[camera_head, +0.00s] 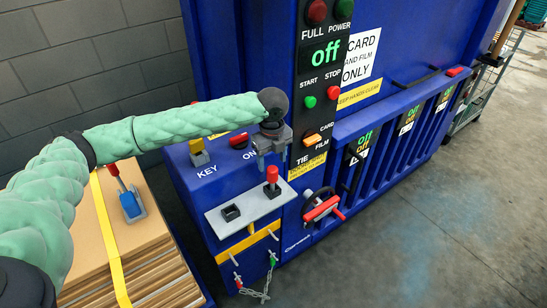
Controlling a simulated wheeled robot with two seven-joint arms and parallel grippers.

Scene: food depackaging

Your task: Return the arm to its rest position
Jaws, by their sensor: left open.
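My left arm, in a pale green quilted sleeve, reaches in from the left of the head view. My left gripper (269,154) is at its end, pointing down in front of the blue machine's (219,180) control ledge. It is open and I see nothing held in it. It hangs above a grey plate (250,212) carrying a red-topped lever (272,176) and a dark square socket (231,212). I cannot tell how far it is from the lever. My right arm is not in view.
Strapped cardboard (133,205) with a red-handled blue tool (130,205) stands at left. The machine's panel reads "off" (326,53). A red-handled wheel (321,208) is right of the ledge. Chains (257,294) hang below. Open floor (430,230) lies at right; a cart (487,85) stands beyond.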

